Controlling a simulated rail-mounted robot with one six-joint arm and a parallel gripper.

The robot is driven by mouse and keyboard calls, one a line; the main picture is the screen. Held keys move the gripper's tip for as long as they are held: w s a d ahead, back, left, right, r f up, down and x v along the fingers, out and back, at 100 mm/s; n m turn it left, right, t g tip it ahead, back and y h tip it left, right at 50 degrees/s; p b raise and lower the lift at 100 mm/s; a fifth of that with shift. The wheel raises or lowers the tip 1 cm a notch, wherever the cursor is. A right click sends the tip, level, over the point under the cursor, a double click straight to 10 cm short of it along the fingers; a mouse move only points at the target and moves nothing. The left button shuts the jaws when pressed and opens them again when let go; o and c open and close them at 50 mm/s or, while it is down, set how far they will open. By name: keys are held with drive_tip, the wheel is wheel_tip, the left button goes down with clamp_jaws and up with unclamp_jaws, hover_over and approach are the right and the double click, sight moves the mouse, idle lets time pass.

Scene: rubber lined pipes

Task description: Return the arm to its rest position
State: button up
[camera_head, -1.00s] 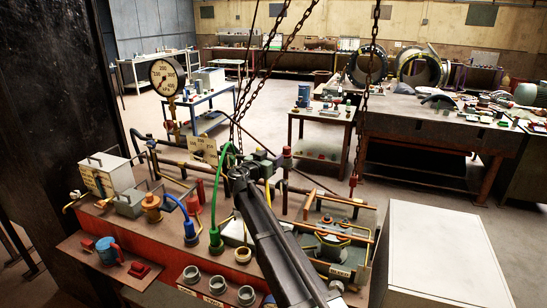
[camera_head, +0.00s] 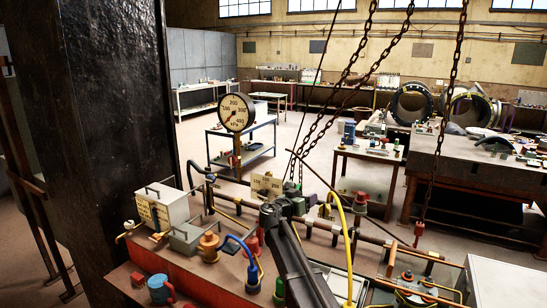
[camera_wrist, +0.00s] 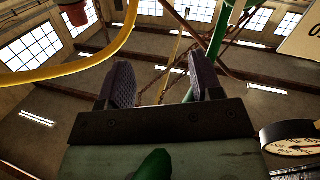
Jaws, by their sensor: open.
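My gripper (camera_head: 280,212) is at the end of my dark arm, which rises from the bottom of the head view over the bench. In the wrist view my gripper (camera_wrist: 162,78) shows two dark ridged fingers spread apart with nothing held between them. The wrist view looks up toward the ceiling and windows. Neither is between the fingers as far as I can tell. A rounded green thing (camera_wrist: 153,166) shows at the bottom edge.
A pressure gauge (camera_head: 236,112) stands behind the bench; a dial (camera_wrist: 293,143) shows at lower right in the wrist view. Chains (camera_head: 330,110) hang beyond my gripper. A yellow hose (camera_head: 343,225) arches right of my arm. A black column (camera_head: 115,110) stands at left.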

drive_tip(key=s+d+f+n+g+y, duration=0.25)
drive_tip(key=s+f+g, duration=0.2)
drive_tip(key=s, duration=0.35)
drive_tip(key=s+d+f+n+g+y, duration=0.1)
drive_tip(key=s+d+f+g, duration=0.3)
drive_tip(key=s, duration=0.4)
drive_tip(key=s+f+n+g+y, duration=0.1)
drive_tip(key=s+f+y, duration=0.1)
drive_tip(key=s, duration=0.6)
drive_tip(key=s+d+f+n+g+y+b, duration=0.1)
drive_tip(key=s+f+g+y, duration=0.1)
drive_tip(key=s, duration=0.7)
drive_tip(key=s+f+n+g+y+b, duration=0.1)
drive_tip(key=s+f+y, duration=0.3)
drive_tip(key=s, duration=0.4)
drive_tip(key=shift+s+d+f, duration=0.15)
drive_tip(key=shift+s+f, duration=0.1)
drive_tip(key=shift+f, duration=0.55)
